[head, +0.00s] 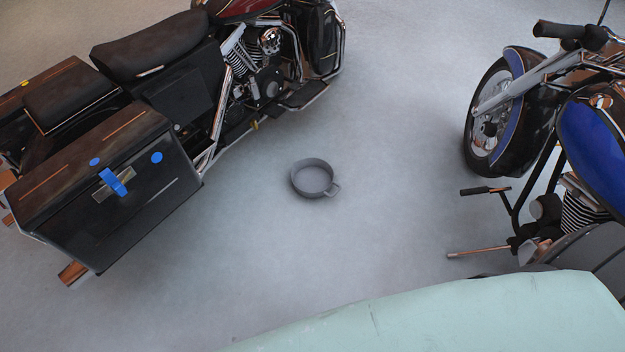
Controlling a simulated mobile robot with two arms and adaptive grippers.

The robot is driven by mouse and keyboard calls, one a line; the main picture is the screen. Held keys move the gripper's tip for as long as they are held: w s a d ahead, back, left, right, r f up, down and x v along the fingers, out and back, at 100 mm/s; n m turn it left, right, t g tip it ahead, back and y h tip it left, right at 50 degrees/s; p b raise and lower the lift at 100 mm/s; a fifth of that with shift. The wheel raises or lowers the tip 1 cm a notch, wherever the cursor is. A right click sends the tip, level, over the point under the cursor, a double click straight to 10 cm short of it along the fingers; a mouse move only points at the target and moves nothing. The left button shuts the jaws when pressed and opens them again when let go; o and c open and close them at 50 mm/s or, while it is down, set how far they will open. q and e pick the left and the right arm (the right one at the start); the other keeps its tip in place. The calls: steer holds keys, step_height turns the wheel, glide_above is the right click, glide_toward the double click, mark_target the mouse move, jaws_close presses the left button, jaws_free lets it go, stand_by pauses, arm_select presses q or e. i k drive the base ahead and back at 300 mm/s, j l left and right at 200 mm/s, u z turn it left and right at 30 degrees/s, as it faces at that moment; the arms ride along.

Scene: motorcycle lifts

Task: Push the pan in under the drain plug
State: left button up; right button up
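A round grey pan (313,178) with a small loop handle on its right side lies on the floor. It is empty as far as I can see. It sits apart from the dark touring motorcycle (165,75), to the right of and below its engine (262,80). A small brass-coloured piece (254,125) shows low on that motorcycle, up and left of the pan; I cannot tell whether it is the drain plug. Neither of my grippers is in the head view.
A blue motorcycle (597,131) stands at the right, its footpeg and a copper-coloured bar reaching left. A pale green surface (450,318) fills the bottom right. A black side case (110,185) juts out at the left. Bare floor surrounds the pan.

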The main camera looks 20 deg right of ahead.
mark_target(311, 177)
steer(key=i+l+z, duration=0.25)
steer(key=i, duration=0.2)
steer(key=i+l+z, duration=0.3)
steer(key=i, duration=0.2)
steer(key=i+z, duration=0.25)
steer(key=i, duration=0.2)
